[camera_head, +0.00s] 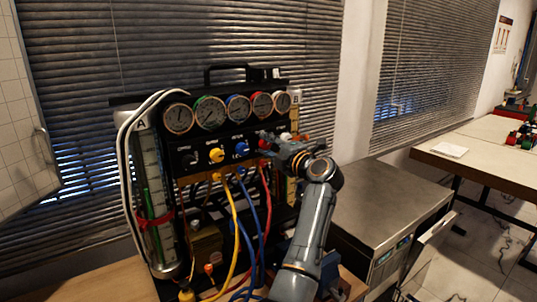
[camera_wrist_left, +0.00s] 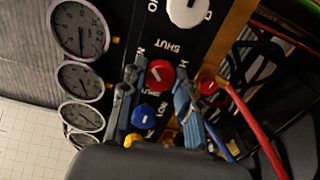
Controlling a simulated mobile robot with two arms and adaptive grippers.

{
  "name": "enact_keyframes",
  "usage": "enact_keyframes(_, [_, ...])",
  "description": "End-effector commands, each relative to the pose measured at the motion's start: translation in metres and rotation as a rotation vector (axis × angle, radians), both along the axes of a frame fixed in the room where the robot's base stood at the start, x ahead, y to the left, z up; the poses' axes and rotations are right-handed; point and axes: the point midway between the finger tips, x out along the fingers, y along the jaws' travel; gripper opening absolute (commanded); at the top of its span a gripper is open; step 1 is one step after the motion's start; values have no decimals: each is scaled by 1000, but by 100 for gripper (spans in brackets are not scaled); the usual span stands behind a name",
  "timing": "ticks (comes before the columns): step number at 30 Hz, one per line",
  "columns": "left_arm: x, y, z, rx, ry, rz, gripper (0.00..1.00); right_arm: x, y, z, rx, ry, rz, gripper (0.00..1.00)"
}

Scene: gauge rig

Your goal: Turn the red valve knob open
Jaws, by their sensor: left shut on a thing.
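The red valve knob (camera_wrist_left: 160,73) is on the black panel of the gauge rig (camera_head: 190,158). In the left wrist view it sits between the two fingers of my left gripper (camera_wrist_left: 158,92), with a small white mark on its face. My left gripper is shut on it. In the head view the red knob (camera_head: 263,144) shows just left of my left gripper (camera_head: 270,144), which partly covers that end of the panel. My right gripper is in neither view.
A blue knob (camera_wrist_left: 143,117) and a white knob (camera_wrist_left: 187,10) sit either side of the red one. A red hose (camera_wrist_left: 258,135) plugs in close by. Round gauges (camera_head: 238,108) line the top of the rig. A grey-topped cabinet (camera_head: 385,205) stands right of my arm.

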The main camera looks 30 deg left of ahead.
Motion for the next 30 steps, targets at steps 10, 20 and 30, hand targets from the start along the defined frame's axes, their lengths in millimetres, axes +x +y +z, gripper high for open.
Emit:
enact_keyframes(10, [0, 0, -6, -130, -302, 0, 0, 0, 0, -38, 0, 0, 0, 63])
enact_keyframes(20, [0, 0, -5, -231, -548, 0, 0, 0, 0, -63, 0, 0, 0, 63])
enact_keyframes(30, [0, 0, -4, -290, -686, 2, 0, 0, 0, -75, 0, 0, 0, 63])
